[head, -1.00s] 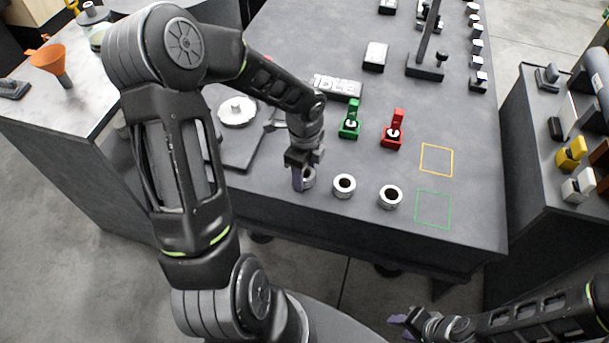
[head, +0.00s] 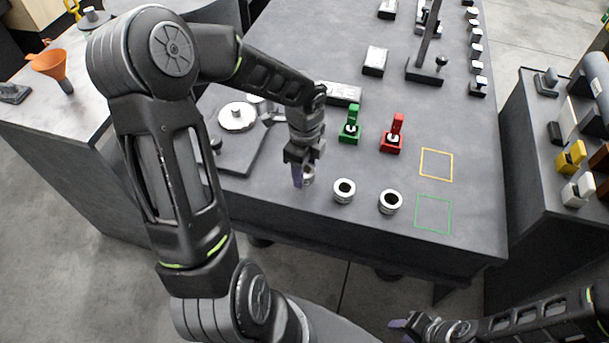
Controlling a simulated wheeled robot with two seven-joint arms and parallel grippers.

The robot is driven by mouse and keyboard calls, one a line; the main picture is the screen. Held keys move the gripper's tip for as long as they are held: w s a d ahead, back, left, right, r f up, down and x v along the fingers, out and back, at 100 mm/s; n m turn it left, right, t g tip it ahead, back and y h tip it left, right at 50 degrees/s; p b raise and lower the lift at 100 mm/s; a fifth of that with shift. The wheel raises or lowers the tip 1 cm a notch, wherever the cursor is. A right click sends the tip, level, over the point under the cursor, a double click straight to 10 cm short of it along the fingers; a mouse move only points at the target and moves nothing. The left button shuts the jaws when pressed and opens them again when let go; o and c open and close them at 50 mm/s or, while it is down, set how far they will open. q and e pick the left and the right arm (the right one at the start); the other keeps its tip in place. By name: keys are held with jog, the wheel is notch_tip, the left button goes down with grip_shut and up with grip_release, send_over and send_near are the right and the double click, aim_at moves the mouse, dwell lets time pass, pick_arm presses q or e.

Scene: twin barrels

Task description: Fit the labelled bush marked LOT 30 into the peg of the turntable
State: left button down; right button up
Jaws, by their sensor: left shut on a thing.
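My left gripper (head: 302,174) is shut on a light metal bush (head: 309,175), mostly hidden by the fingers, near the table's front edge. Two more bushes stand upright to its right: one in the middle (head: 344,190) and one further right (head: 390,201). No lot label is readable on any of them. The turntable, a pale round disc (head: 238,117) with a small peg at its centre, sits on a dark base plate (head: 235,153) left of the gripper. My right gripper (head: 400,329) is low at the bottom right, away from the table; its finger opening is unclear.
A green toggle block (head: 351,128) and a red one (head: 392,138) stand behind the bushes. Yellow (head: 437,163) and green (head: 433,213) outlined squares lie empty at right. A display block (head: 340,93) and a dark upright post (head: 429,50) stand further back.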

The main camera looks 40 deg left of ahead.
pick_arm(q)
notch_tip(320, 180, up, 7)
jog(key=shift+f, duration=0.15)
dwell(0.6)
jog(key=w+d+r+n, duration=0.2)
jog(key=w+d+n, duration=0.8)
jog(key=n, duration=0.6)
jog(key=shift+w+d+r+n, duration=0.2)
jog(key=shift+d+n, duration=0.1)
jog(key=shift+d, duration=0.9)
